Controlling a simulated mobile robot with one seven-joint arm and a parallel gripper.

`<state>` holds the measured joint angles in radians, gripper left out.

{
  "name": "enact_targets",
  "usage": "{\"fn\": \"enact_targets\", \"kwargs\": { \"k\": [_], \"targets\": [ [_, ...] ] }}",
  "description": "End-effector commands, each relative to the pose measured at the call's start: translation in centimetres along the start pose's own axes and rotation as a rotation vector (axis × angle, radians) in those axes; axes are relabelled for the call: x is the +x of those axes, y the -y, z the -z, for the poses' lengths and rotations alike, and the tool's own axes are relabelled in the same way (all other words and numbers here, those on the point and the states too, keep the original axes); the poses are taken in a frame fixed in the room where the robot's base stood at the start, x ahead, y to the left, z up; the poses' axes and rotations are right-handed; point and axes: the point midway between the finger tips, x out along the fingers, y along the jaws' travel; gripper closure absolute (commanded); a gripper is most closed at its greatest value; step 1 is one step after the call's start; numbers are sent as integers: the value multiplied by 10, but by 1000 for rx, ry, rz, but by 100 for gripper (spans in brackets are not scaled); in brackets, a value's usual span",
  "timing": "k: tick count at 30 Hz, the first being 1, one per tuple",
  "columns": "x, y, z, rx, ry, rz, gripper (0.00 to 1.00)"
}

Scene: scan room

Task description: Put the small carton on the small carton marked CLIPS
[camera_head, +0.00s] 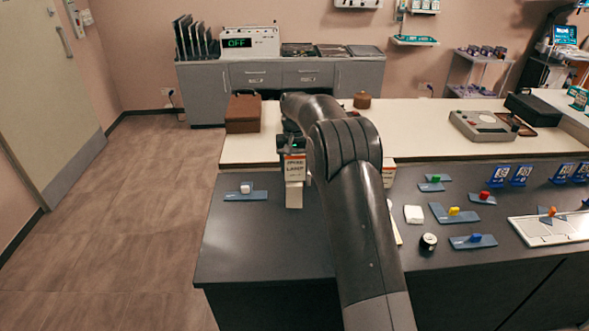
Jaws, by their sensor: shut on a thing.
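My gripper (291,143) is shut on a small white carton (294,170) with an orange stripe and a label that seems to read LAMP. The carton is upright, over the left part of the dark worktop. A pale block (294,196) shows directly below it; I cannot tell whether it is a separate carton or whether the two touch. Another carton (388,176) with an orange stripe shows partly behind my arm, to the right; its lettering is hidden. I cannot read CLIPS on any carton.
The dark worktop (240,250) holds a blue plate with a white knob (246,189) at left. Right of my arm are a white block (413,214), a small round dial (428,242) and several blue plates with coloured knobs. A brown box (243,114) stands on the cream counter behind.

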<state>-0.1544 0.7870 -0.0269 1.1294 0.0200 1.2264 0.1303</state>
Motion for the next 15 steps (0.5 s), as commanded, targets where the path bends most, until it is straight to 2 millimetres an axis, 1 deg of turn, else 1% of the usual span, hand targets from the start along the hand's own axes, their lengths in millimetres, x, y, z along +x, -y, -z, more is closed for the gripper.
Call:
{"fn": "enact_targets", "kwargs": {
  "k": [1, 3, 14, 15],
  "targets": [
    [8, 0, 0, 0, 1, 0, 65],
    [15, 0, 0, 0, 0, 0, 65],
    [19, 0, 0, -1, -1, 0, 65],
    [19, 0, 0, -1, -1, 0, 39]
  ]
}}
